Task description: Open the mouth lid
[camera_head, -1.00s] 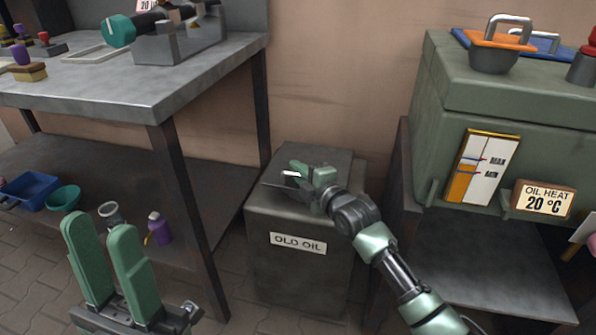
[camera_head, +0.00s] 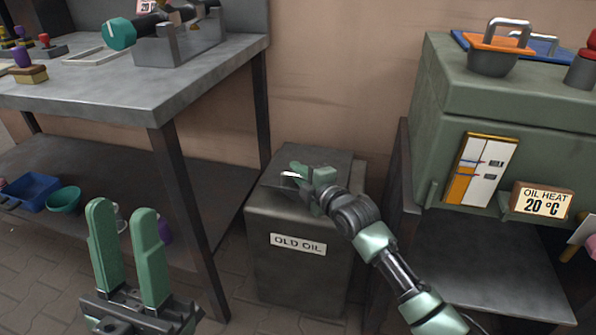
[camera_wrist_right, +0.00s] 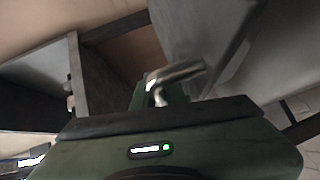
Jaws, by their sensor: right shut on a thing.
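The dark grey bin labelled OLD OIL (camera_head: 298,270) stands on the floor in the middle of the head view. My right gripper (camera_head: 302,176) is at its top, shut on a small metal handle (camera_head: 290,175), mostly hidden by the fingers. The bent bright handle (camera_wrist_right: 175,78) also shows in the right wrist view, by a green finger (camera_wrist_right: 146,92).
A metal workbench (camera_head: 150,105) with a lower shelf stands left of the bin. A green oil heater (camera_head: 500,120) on a dark stand is close on the right. A blue tray (camera_head: 32,190) and a teal bowl (camera_head: 63,200) sit on the lower shelf.

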